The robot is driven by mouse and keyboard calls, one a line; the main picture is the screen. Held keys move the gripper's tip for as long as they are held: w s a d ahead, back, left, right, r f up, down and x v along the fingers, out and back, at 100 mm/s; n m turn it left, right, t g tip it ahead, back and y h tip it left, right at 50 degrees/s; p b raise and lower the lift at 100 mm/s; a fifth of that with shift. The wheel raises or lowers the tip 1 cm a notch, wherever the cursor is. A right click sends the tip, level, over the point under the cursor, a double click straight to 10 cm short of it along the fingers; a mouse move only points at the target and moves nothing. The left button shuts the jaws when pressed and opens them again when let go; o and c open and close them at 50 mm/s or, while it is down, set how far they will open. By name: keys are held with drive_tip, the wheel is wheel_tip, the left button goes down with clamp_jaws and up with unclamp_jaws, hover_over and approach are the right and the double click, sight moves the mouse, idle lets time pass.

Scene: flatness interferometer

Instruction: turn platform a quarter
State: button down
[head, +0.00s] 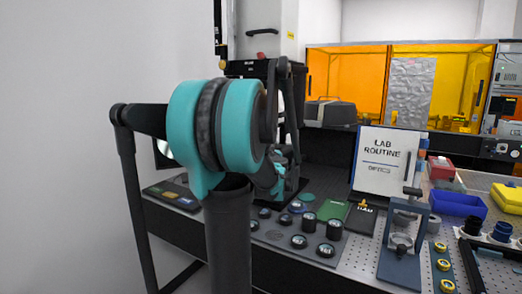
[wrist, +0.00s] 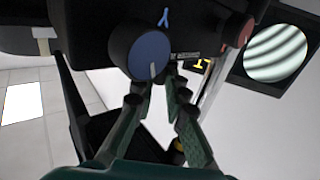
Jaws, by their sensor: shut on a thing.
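The knob hides what lies between the tips, so I cannot make out the held part or tell how far the platform is turned. A red knob (wrist: 247,31) is to the right. A round screen with curved dark fringes (wrist: 276,52) is at the far right. In the head view my own arm covers much of the dark interferometer (head: 246,68) and the gripper's tips.
A board with several round optics (head: 274,235) lies in front of the interferometer. A sign (head: 386,158) stands to the right, with a blue-based clamp fixture (head: 402,240) before it. Blue (head: 458,205) and yellow (head: 508,198) bins are further right. Floor shows at left in the wrist view.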

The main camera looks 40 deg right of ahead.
drive_tip(key=shift+s+d+n+t+y, duration=0.35)
drive_tip(key=shift+n+y, duration=0.2)
drive_tip(key=shift+y, duration=0.3)
drive_tip(key=shift+s+d+n+t+y, duration=0.35)
drive_tip(key=shift+n+y, duration=0.25)
drive_tip(key=shift+y, duration=0.2)
drive_tip(key=shift+s+d+n+t+y, duration=0.25)
drive_tip(key=shift+d+n+y, duration=0.25)
drive_tip(key=shift+y, duration=0.35)
drive_tip(key=shift+s+d+n+y, duration=0.2)
drive_tip(key=shift+d+n+y, duration=0.3)
drive_tip(key=shift+y, duration=0.45)
drive_tip(key=shift+s+d+n+y, duration=0.15)
drive_tip(key=shift+d+n+y, duration=0.1)
drive_tip(key=shift+n+y, duration=0.6)
drive_tip(key=shift+s+d+n+y, duration=0.2)
drive_tip(key=shift+d+n+y, duration=0.25)
drive_tip(key=shift+y, duration=0.55)
drive_tip(key=c, duration=1.5)
unclamp_jaws()
drive_tip(key=shift+c, duration=0.2)
drive_tip(key=s+d, duration=0.1)
drive_tip(key=s, duration=1.1)
drive_tip(key=shift+d, duration=0.4)
